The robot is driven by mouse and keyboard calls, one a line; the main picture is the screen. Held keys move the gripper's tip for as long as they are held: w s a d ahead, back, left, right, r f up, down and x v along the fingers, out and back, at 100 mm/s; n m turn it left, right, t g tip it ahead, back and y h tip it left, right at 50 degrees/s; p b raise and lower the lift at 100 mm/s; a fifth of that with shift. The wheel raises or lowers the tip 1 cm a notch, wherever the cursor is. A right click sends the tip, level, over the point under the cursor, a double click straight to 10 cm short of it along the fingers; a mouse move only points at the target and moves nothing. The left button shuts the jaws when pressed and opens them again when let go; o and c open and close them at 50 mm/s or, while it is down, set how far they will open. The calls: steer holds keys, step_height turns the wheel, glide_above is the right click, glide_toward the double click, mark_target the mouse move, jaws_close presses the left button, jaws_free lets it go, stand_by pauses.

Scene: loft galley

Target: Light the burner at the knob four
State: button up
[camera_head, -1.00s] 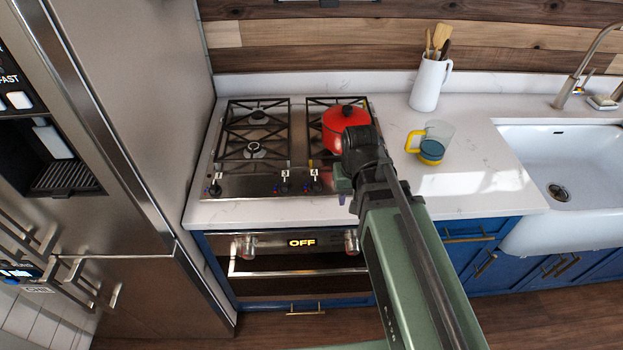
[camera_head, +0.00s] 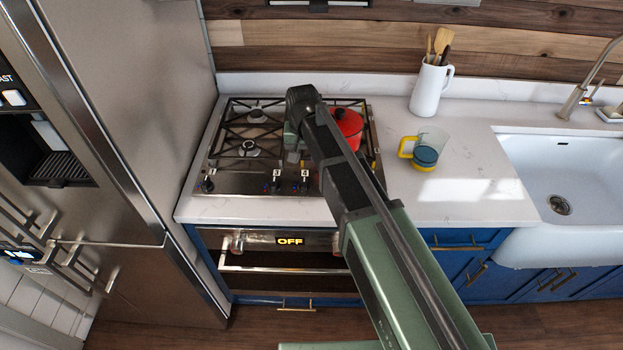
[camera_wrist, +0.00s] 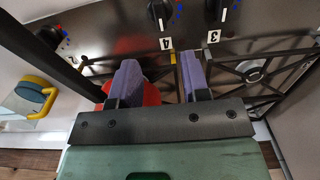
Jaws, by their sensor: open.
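In the head view, knob four (camera_head: 304,187) is a dark knob on the stove's front strip, under its label 4. In the wrist view, knob four (camera_wrist: 160,12) is at the top edge, beside the upside-down 4. My gripper (camera_wrist: 160,70) is open and empty, its two purple fingers pointing toward label 4, apart from the knob. In the head view my gripper (camera_head: 291,150) is above the cooktop, behind the knobs. The burner belonging to knob four is not clearly visible.
Knob three (camera_head: 275,187) stands close left of knob four; knob one (camera_head: 207,186) is farther left. A red pot (camera_head: 345,128) sits on the right grates, partly behind my arm. A yellow-handled cup (camera_head: 426,150) and white utensil jug (camera_head: 430,88) stand on the counter.

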mark_target(304, 181)
step_height(304, 181, down, 11)
steer(key=b, duration=1)
steer(key=shift+r, duration=0.15)
jaws_close()
